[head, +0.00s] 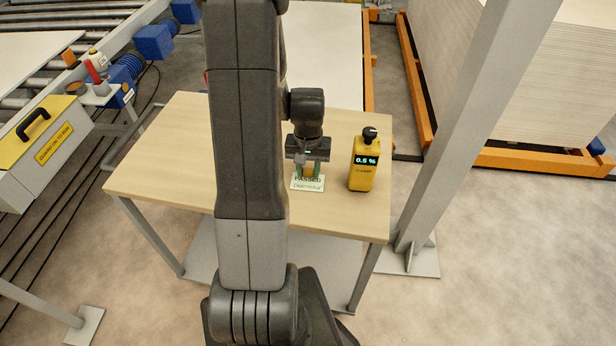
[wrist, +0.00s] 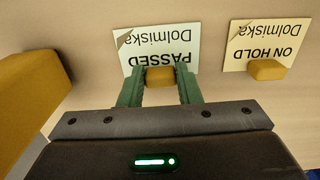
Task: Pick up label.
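The white "PASSED Dolmiska" label (head: 307,186) lies on the wooden table, and it also shows in the wrist view (wrist: 155,42), its text upside down. It has a small yellow block (wrist: 160,77) on it. My gripper (head: 315,170) is low over this label. In the wrist view its green fingers (wrist: 160,80) stand on both sides of the block with no clear gap, so it looks shut on the block. A second, cream "ON HOLD Dolmiska" label (wrist: 266,40) with its own yellow block lies to the right in the wrist view. My arm probably hides it in the head view.
A yellow device (head: 364,162) reading 0.5 % stands upright just right of my gripper. The wooden table (head: 165,165) is clear on its left side. A grey post (head: 470,130) rises beyond its right edge. A roller conveyor (head: 110,45) is at the upper left.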

